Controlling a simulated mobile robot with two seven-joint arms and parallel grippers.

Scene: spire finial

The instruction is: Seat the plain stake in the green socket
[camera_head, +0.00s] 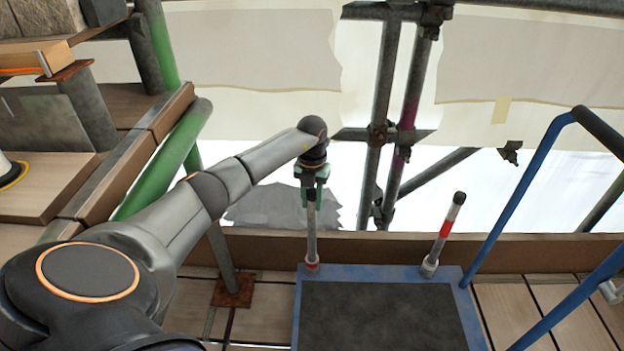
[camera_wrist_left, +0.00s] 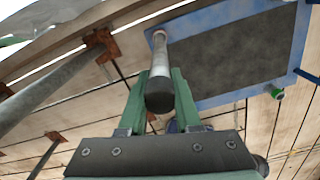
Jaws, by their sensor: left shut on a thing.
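My left gripper (camera_head: 311,192) is shut on the plain grey stake (camera_head: 311,232), which stands nearly upright. The stake also shows in the left wrist view (camera_wrist_left: 163,75), its dark rounded top between the green fingers. Its foot is at a short red-and-white holder (camera_head: 312,267) on the back left corner of the blue-framed platform (camera_head: 298,310); I cannot tell whether it is inside or just above. A green socket (camera_wrist_left: 276,92) shows at the platform's edge in the left wrist view; I cannot make it out in the head view. My right gripper is not in view.
A second stake with red and white bands (camera_head: 446,232) leans in a pale holder at the platform's back right. Blue handrails (camera_head: 512,205) rise at the right. Scaffold poles (camera_head: 380,120) stand behind. A pole with a rusty base plate (camera_head: 232,290) stands left of the platform. The dark mat is clear.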

